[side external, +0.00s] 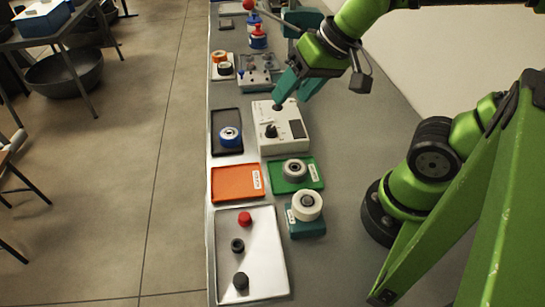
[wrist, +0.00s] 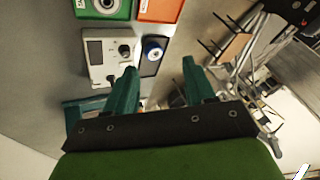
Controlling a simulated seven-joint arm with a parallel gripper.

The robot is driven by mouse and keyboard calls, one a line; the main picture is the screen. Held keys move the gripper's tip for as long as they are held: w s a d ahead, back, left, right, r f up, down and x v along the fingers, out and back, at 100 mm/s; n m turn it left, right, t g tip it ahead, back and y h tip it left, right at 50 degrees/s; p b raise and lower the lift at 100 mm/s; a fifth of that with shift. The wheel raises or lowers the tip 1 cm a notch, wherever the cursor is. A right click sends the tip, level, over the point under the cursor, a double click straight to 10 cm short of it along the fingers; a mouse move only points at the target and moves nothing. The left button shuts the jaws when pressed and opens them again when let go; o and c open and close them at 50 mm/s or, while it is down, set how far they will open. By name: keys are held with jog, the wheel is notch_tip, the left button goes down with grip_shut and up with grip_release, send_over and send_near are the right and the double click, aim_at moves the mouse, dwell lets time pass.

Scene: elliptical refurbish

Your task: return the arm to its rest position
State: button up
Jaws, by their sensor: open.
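My gripper (side external: 292,97) has teal fingers and is at the far half of the bench, above the back edge of a white device. In the wrist view my gripper (wrist: 159,68) has its two fingers spread apart, with nothing held between them. The white device (side external: 293,142) has black knobs and a dark panel, and it also shows left of the fingers in the wrist view (wrist: 96,48). The exact height of the fingertips above the device is hard to tell.
A black tray (side external: 219,117) holds a blue roll (side external: 230,141). Nearer are an orange tray (side external: 232,183), a green tray (side external: 314,178) with a grey roll, a white roll (side external: 306,203), and a metal tray (side external: 262,270) with knobs.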

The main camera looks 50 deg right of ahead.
jog(key=shift+s+d+r+t, duration=0.3)
jog(key=shift+s+d+t, duration=0.1)
jog(key=shift+d, duration=0.25)
jog(key=shift+s+d+r+t, duration=0.3)
jog(key=shift+s+d+t, duration=0.1)
jog(key=shift+d, duration=0.2)
